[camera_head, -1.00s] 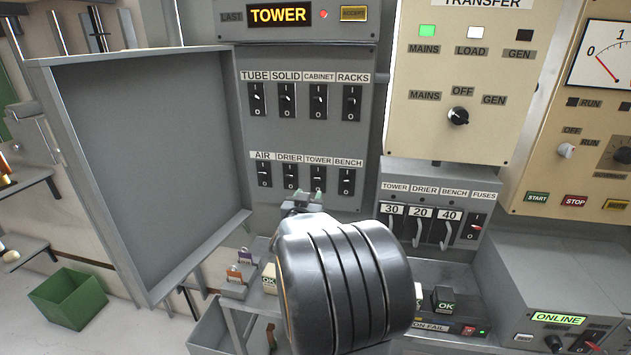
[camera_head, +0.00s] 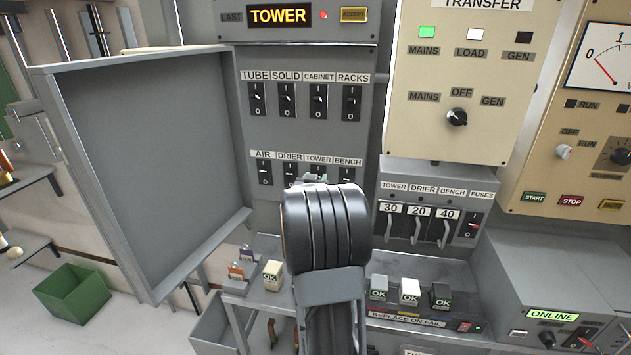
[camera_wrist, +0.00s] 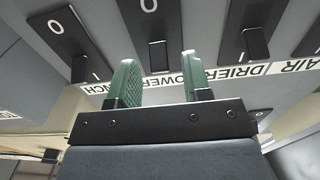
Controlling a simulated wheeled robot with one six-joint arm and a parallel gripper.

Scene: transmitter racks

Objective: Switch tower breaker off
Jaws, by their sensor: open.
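The tower breaker (camera_head: 318,168) is a black rocker switch in the lower row of the grey panel, under the label TOWER. Its lower part is hidden behind my gripper (camera_head: 311,180) in the head view. In the wrist view, where the labels appear upside down, the tower breaker (camera_wrist: 157,54) shows its lever between the two green fingers of my gripper (camera_wrist: 157,75). The fingers are open, one on each side of the lever. I cannot tell whether they touch it. The lever lies nearer the I end than the O mark.
The drier breaker (camera_wrist: 254,42) and bench breaker (camera_wrist: 78,68) sit close on either side. The open panel door (camera_head: 155,160) stands at the left. A fuse box (camera_head: 437,200) is at the right, above a shelf with several small blocks labelled OK.

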